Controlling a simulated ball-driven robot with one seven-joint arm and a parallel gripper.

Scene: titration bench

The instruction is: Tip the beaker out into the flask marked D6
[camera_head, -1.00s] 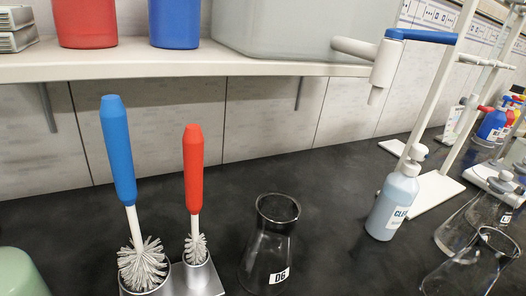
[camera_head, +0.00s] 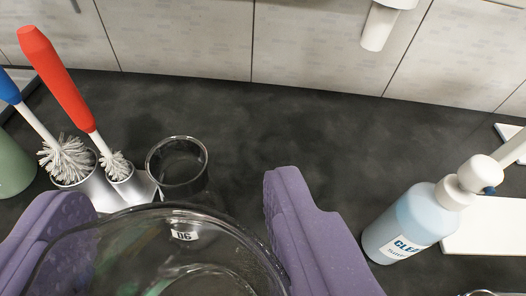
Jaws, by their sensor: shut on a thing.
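My gripper (camera_head: 165,230) shows at the bottom of the view, its purple fingers on either side of a clear glass beaker (camera_head: 240,243). It is shut on the beaker, and I look down over the beaker's rim. The flask marked D6 (camera_head: 177,165) stands on the dark bench just beyond the beaker. Its dark-banded mouth is in plain view; its lower body and label show only through the beaker's glass. I cannot tell how much the beaker holds.
Two brushes, a blue one (camera_head: 10,88) and a red one (camera_head: 62,80), stand in a metal holder (camera_head: 95,187) left of the flask. A cleaner bottle (camera_head: 405,225) stands at the right, by a white stand base (camera_head: 490,225). The bench between flask and bottle is clear.

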